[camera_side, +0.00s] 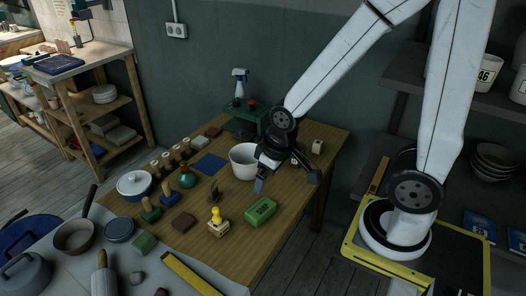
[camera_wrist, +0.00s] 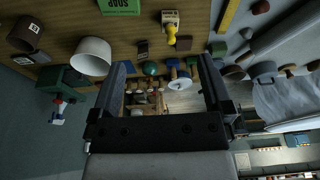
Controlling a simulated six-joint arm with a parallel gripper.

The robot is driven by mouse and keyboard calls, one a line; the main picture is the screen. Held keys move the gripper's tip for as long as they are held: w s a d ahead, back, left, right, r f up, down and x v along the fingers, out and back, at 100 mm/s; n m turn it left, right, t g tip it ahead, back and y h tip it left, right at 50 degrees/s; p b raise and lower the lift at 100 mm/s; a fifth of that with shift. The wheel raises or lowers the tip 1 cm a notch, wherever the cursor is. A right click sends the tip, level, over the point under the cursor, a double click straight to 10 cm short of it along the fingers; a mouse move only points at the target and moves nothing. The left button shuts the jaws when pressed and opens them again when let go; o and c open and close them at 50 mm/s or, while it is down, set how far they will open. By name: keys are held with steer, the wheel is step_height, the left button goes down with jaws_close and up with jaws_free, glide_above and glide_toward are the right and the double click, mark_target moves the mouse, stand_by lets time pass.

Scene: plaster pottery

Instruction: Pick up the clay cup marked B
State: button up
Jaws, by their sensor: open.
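A brown cup (camera_wrist: 22,36) with a small white label shows at the upper left of the wrist view. The mark on the label is too small to read, so I cannot tell if it is B. In the side view my gripper largely hides whatever stands behind it, and I cannot make out this cup there. My gripper (camera_side: 287,180) is open and empty above the right part of the wooden table (camera_side: 240,232). In the wrist view its two fingers (camera_wrist: 163,66) stand wide apart, with the brown cup well to their left.
A white pot (camera_side: 243,162) stands just left of my gripper, and a green soap block (camera_side: 260,212) lies in front. A yellow-topped stamp (camera_side: 217,222) stands nearby. A small pale block (camera_side: 317,146) sits near the right table edge.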

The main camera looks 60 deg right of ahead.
steer(key=w+d+f+n+g+h, duration=0.15)
steer(key=d+f+n+h, duration=0.4)
steer(key=d, duration=0.65)
steer(key=w+d+f+n+g+h, duration=0.1)
steer(key=d+f+n+g+h, duration=0.25)
steer(key=d+f+n, duration=0.6)
steer(key=w+d+f+n+t+h, duration=0.1)
steer(key=d+f+n+t, duration=0.1)
steer(key=d, duration=0.2)
steer(key=w+d+f+n+t+h, duration=0.1)
steer(key=w+d+f+n+t, duration=0.1)
steer(key=d, duration=0.2)
steer(key=w+d+f+n+t+h, duration=0.1)
steer(key=d+f+n+t, duration=0.1)
steer(key=d+n, duration=0.1)
steer(key=shift+w+d+f+t+h, duration=0.3)
steer(key=shift+w+d+t, duration=0.05)
steer(key=shift+d+t, duration=0.05)
steer(key=shift+w+f+n+t, duration=0.2)
steer(key=shift+f+n+t, duration=0.25)
steer(key=shift+n+t, duration=0.05)
steer(key=shift+d, duration=0.1)
steer(key=shift+x, duration=1.25)
